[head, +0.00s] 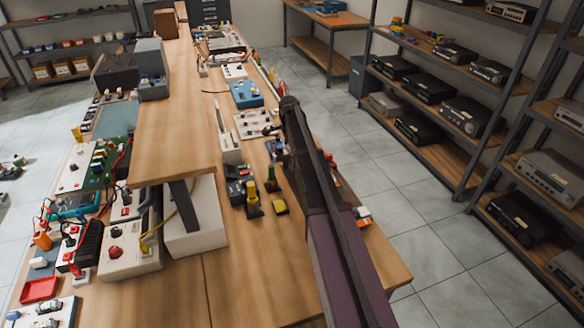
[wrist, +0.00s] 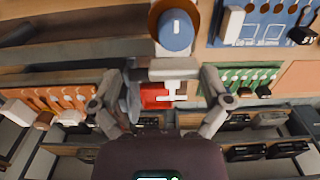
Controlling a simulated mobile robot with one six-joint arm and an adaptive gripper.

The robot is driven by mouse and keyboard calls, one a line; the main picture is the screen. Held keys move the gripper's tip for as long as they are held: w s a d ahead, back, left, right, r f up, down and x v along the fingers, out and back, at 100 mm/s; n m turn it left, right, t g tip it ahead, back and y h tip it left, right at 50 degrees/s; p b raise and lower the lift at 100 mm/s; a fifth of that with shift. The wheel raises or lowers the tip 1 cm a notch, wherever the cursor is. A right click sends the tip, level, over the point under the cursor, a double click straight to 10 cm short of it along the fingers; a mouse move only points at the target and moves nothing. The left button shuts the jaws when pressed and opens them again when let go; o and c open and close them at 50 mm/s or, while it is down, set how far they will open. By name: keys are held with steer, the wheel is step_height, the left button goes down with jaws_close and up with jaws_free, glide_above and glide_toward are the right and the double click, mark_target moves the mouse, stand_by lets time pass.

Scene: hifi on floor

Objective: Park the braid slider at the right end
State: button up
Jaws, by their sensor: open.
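My gripper (wrist: 161,80) is open in the wrist view, its two fingers spread wide. Between them a pale T-shaped piece (wrist: 174,83) hangs in front of a red panel (wrist: 153,97). I see no finger touching it. Just above is a blue round knob (wrist: 176,32) on a brown base. I cannot tell for certain which part is the braid slider. In the head view my purple arm reaches along the bench's right side, and the gripper's fingers do not show clearly there.
An orange panel (wrist: 55,92) with several pale knobs is left, and a green panel (wrist: 240,77) right. A blue panel (wrist: 262,24) is at top right. The wooden bench (head: 170,140) carries many devices, including a blue box (head: 246,94). Clear floor (head: 400,190) separates it from shelves.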

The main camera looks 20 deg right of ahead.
steer(key=s, duration=1.9)
steer(key=shift+w+r+p, duration=0.25)
steer(key=shift+r+p, duration=0.4)
step_height(320, 180, up, 13)
steer(key=p, duration=1.3)
steer(key=s+a+f+n+b, duration=0.2)
steer(key=s+a+n, duration=0.5)
steer(key=n, duration=0.1)
steer(key=shift+s+a+f+b, duration=0.25)
steer(key=shift+f+b, duration=0.15)
